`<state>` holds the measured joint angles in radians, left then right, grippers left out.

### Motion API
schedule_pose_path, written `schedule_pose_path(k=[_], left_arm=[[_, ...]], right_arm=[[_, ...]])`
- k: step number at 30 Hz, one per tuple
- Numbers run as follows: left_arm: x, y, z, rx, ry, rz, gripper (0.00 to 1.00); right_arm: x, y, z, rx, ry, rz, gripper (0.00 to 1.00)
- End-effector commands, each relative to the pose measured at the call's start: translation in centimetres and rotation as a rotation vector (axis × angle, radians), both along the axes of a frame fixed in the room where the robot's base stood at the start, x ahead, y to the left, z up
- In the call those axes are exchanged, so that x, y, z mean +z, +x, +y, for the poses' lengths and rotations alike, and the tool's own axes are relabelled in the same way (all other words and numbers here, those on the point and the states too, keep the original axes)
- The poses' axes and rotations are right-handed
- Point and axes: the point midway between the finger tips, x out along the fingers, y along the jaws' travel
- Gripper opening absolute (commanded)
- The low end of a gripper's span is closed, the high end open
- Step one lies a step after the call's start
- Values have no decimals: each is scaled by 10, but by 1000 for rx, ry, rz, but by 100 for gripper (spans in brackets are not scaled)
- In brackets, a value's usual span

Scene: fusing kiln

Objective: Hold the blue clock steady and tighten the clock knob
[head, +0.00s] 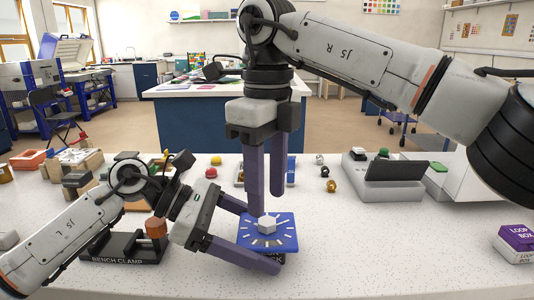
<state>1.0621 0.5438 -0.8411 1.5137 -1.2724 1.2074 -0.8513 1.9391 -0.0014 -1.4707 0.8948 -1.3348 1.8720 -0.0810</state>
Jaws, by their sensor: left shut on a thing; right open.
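The blue clock (283,241) is a square blue plate with light tick marks, lying face up on the white speckled bench. The clock knob (267,224) is a pale faceted piece at the middle of its face. My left gripper (262,240) comes in from the left and is shut on the blue clock, one purple finger along its near side, the other partly hidden on the far side. My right gripper (267,204) points down from above with its purple fingers apart. One fingertip is close above the knob; I cannot tell whether it touches.
A black bench clamp (125,248) stands at left near my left arm. Several small knobs lie behind and right of the clock. A grey stand with a dark screen (395,172) and a purple loop box (517,238) are at right. The front right bench is clear.

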Motion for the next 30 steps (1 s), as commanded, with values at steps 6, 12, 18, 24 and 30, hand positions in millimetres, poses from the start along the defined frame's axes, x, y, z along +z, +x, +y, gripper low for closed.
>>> schedule_pose_path(k=[6, 12, 18, 24, 30], left_arm=[[-1, -1, 0, -1, 1, 2, 57], [-1, -1, 0, -2, 1, 1, 57], [-1, 0, 0, -1, 1, 0, 57], [0, 0, 0, -1, 0, 0, 57], [0, 0, 0, -1, 0, 0, 83]], right_arm=[[49, 0, 1, -2, 2, -3, 42], [70, 0, 0, -2, -1, -1, 42], [77, 0, 0, 0, 1, -1, 42], [78, 0, 0, 0, 1, -1, 42], [78, 0, 0, 0, 1, -1, 42]])
